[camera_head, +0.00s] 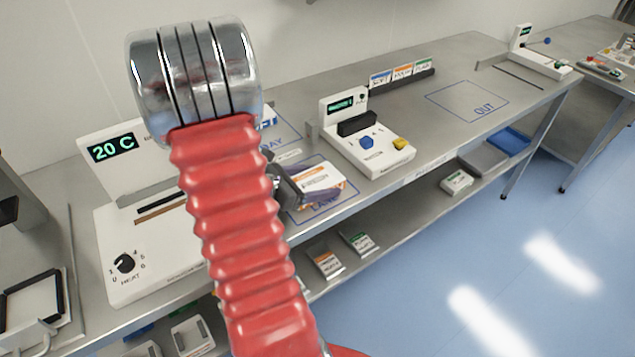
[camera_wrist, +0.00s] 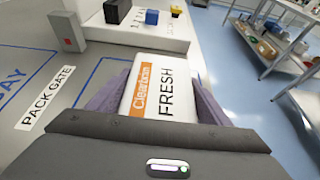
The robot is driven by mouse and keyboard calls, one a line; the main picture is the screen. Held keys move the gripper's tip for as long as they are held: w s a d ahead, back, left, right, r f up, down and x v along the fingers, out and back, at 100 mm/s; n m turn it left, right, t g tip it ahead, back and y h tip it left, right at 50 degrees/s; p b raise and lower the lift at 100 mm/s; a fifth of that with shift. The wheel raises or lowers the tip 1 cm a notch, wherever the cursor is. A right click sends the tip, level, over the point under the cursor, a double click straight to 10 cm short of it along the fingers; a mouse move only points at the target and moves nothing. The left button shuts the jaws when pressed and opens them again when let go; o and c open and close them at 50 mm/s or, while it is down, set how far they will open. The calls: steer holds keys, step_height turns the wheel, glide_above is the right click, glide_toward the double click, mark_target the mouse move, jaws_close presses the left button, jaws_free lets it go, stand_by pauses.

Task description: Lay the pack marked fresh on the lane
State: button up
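The pack marked FRESH is white with an orange band; it fills the middle of the wrist view (camera_wrist: 165,90). In the head view the pack (camera_head: 318,178) is over the blue-outlined rectangle marked LANE (camera_head: 322,207). My gripper (camera_head: 312,190) has a purple finger along each side of the pack, and both look in contact with it, so it appears shut on the pack. I cannot tell whether the pack's underside touches the counter. My red arm sleeve hides part of the counter to the left.
A white machine with blue and yellow knobs (camera_head: 368,150) stands just beyond the lane. A heater unit reading 20 C (camera_head: 145,245) is to the left. A bay outline and a PACK GATE label (camera_wrist: 46,97) lie beside the lane. The OUT rectangle (camera_head: 466,101) is empty.

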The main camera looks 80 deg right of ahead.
steer(key=o, duration=0.4)
steer(key=shift+r, duration=0.15)
steer(key=v, duration=1.2)
steer(key=shift+w, duration=0.1)
stand_by(0.6)
